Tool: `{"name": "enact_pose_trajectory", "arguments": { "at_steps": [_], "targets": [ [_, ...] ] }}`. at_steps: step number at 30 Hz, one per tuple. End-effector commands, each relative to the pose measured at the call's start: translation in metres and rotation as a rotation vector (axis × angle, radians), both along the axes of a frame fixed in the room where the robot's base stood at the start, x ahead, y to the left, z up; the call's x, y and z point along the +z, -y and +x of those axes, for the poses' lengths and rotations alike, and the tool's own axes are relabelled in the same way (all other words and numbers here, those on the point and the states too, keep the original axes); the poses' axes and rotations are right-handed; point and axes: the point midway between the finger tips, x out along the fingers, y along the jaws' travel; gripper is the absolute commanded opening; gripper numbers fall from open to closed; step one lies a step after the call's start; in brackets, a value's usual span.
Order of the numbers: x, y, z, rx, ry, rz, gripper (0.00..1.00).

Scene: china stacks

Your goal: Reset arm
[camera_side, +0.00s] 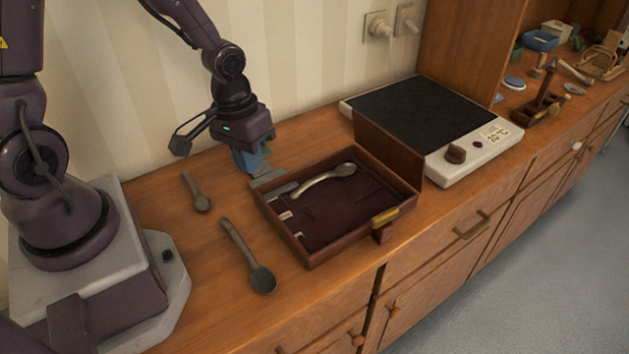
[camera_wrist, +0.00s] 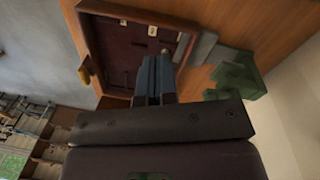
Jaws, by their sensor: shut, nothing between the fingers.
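My gripper (camera_side: 249,163) points down over the counter behind the back left corner of an open wooden box (camera_side: 318,245). It is shut and empty. In the wrist view my gripper's fingers (camera_wrist: 155,72) are together, in front of part of the box (camera_wrist: 90,42). The box has a dark lining, and a spoon (camera_side: 325,179) lies in it at an angle near the back. Its lid stands open on the right side.
A small spoon (camera_side: 197,192) and a larger spoon (camera_side: 248,258) lie on the counter left of the box. A hot plate (camera_side: 476,163) stands to the right. A striped wall is close behind my gripper. Small items, including a blue tub (camera_side: 540,40), sit at the far right.

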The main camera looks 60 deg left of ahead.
Motion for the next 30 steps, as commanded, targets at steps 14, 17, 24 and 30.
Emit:
{"name": "enact_pose_trajectory", "arguments": {
  "at_steps": [14, 17, 24, 30],
  "targets": [
    [0.156, -0.004, -0.068, -0.288, 0.169, 0.179, 0.0],
    [0.179, 0.0, -0.074, -0.29, 0.282, 0.181, 0.0],
    [0.209, 0.011, -0.081, -0.327, 0.446, 0.183, 0.0],
    [0.21, 0.014, -0.081, -0.342, 0.451, 0.18, 0.0]
  ]
}}
